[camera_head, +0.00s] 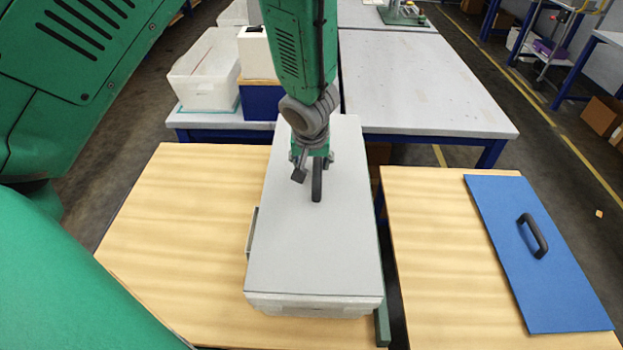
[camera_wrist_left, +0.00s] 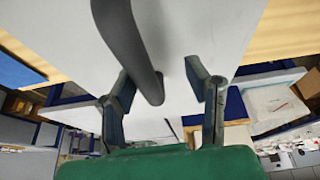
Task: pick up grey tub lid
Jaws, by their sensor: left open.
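The grey tub lid (camera_head: 315,245) lies flat on top of a pale tub (camera_head: 312,308) on the wooden table. A dark handle (camera_head: 317,182) stands up from the lid. My left gripper (camera_head: 308,170) is over the far half of the lid, right at the handle. In the left wrist view my left gripper (camera_wrist_left: 163,88) has its two fingers apart, with the handle (camera_wrist_left: 133,45) passing between them and the lid (camera_wrist_left: 65,35) behind. I cannot tell whether a finger touches the handle. My right gripper is not in view.
A blue lid (camera_head: 535,265) with a dark handle lies on the right wooden table (camera_head: 440,260). A white crate (camera_head: 207,75) and a blue box (camera_head: 262,102) stand on the grey table behind. The back right grey table (camera_head: 420,85) is mostly bare.

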